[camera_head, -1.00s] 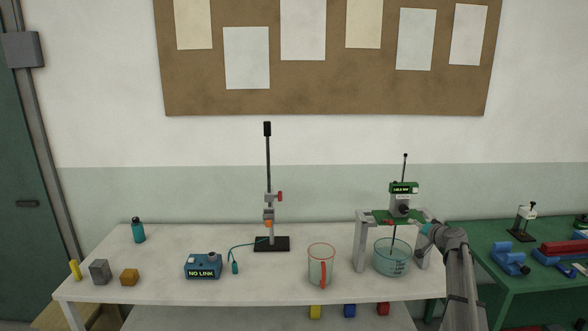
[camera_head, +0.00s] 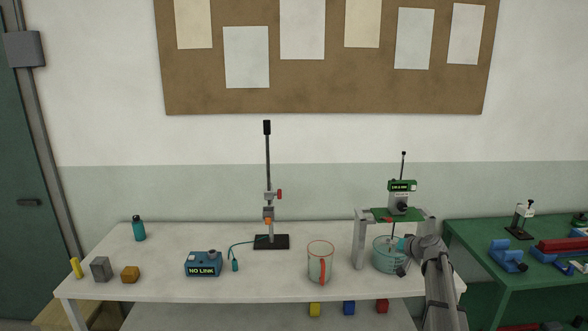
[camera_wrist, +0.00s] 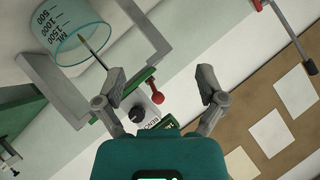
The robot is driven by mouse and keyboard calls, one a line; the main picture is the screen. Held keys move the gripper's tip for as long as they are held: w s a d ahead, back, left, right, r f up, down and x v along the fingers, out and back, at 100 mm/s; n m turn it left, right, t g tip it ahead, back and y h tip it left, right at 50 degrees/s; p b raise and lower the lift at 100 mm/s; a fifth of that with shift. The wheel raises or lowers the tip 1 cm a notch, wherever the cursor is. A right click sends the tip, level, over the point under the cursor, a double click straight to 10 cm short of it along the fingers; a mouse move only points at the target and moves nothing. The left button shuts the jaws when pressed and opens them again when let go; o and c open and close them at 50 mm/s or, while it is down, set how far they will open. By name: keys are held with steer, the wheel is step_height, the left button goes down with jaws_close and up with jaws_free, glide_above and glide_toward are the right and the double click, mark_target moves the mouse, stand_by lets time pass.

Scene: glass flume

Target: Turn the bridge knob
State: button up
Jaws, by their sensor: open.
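The bridge (camera_head: 361,240) is a grey frame with a green plate, standing over a clear graduated beaker (camera_head: 389,262) at the right of the white table. On it sits a grey unit (camera_head: 398,201) with a green display and a thin vertical rod. In the wrist view, a round black knob (camera_wrist: 136,114) shows on the unit's pale face, beside a red lever (camera_wrist: 156,86). My gripper (camera_wrist: 167,82) is open and empty; the knob lies nearer its left finger, and no contact shows. In the head view my gripper (camera_head: 402,257) is in front of the beaker, below the green plate.
A jug with a red handle (camera_head: 320,262) stands left of the beaker. A clamp stand (camera_head: 271,242) and a blue "NO LINK" box (camera_head: 203,264) are further left. A green bench (camera_head: 470,250) with tools adjoins at the right.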

steer(key=s+a+f+n+g, duration=0.2)
steer(key=s+a+f+g, duration=0.25)
steer(key=s+a, duration=0.55)
steer(key=s+a+f+g+h, duration=0.2)
steer(key=s, duration=0.6)
steer(key=s+a+f+g+h+b, duration=0.1)
steer(key=s+a+f+g+h, duration=0.1)
steer(key=s, duration=0.7)
steer(key=s+a+f+n+g+h, duration=0.1)
steer(key=s+a+f+g, duration=0.1)
steer(key=s, duration=0.6)
steer(key=shift+s+a+f+h, duration=0.3)
steer(key=shift+a+h, duration=0.1)
steer(key=shift+a, duration=0.2)
steer(key=shift+w, duration=0.2)
